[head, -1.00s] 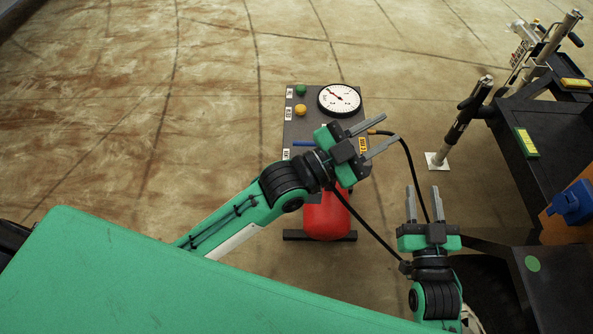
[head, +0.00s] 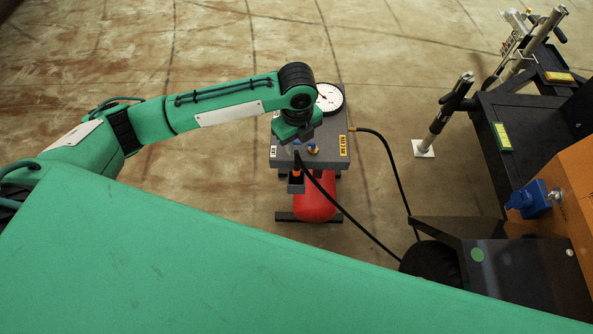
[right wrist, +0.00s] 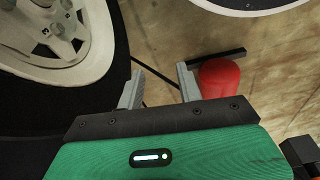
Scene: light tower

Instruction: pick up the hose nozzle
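A small orange and black piece, which looks like the hose nozzle (head: 296,168), is at the front of the grey panel in the head view, by a dark holder (head: 296,186). A black hose runs from it to the lower right. My left gripper (head: 297,143) points down just above it. The arm hides most of its fingers, so I cannot tell whether they touch the nozzle or how wide they are. My right gripper (right wrist: 158,85) is open and empty in the right wrist view; it is out of the head view.
The grey panel (head: 358,172) carries a round gauge (head: 328,98) and stands over a red tank (head: 315,196). A second hose (head: 392,165) curves on the right. Floor on the left is clear.

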